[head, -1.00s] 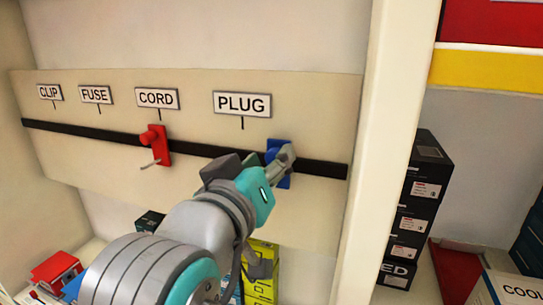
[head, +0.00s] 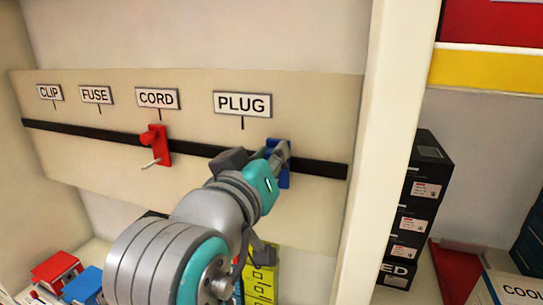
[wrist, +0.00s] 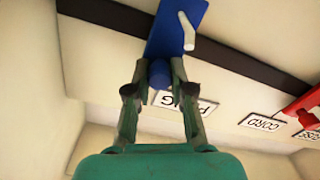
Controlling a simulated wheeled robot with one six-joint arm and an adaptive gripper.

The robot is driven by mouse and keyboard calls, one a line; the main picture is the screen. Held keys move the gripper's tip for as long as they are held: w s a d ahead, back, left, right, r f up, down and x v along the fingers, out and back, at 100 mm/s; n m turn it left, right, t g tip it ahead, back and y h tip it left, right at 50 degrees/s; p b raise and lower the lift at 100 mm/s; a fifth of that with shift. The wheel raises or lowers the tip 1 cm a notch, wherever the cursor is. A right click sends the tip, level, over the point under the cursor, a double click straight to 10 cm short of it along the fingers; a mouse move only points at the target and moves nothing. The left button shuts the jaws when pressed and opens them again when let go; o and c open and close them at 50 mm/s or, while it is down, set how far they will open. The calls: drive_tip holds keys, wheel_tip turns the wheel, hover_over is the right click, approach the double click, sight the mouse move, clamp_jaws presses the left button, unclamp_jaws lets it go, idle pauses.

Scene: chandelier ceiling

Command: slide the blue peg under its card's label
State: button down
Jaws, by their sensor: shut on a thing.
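The blue peg (head: 285,179) sits on the black rail (head: 325,170) of the beige board, to the right of the tick under the PLUG label (head: 242,104). My gripper (head: 278,156) is at the peg and partly covers it. In the wrist view the peg's blue plate (wrist: 174,28) with a pale pin shows beyond my fingers. My gripper (wrist: 160,74) is shut on the peg's round blue knob, one finger on each side. The CLIP (head: 49,92), FUSE (head: 96,95) and CORD (head: 157,98) labels are further left.
A red peg (head: 161,153) with a pale pin sits on the same rail under CORD. Bare rail lies between the two pegs. A white post (head: 385,130) stands right of the board. Red and blue boxes (head: 84,281) and a yellow box (head: 264,275) are below.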

drive_tip(key=w+a, duration=0.1)
drive_tip(key=a, duration=0.3)
drive_tip(key=w+a, duration=0.1)
drive_tip(key=a, duration=0.1)
drive_tip(key=shift+w+a, duration=0.15)
drive_tip(key=shift+w, duration=0.15)
drive_tip(key=c, duration=1)
unclamp_jaws()
drive_tip(key=v, duration=1.2)
drive_tip(key=shift+f, duration=0.1)
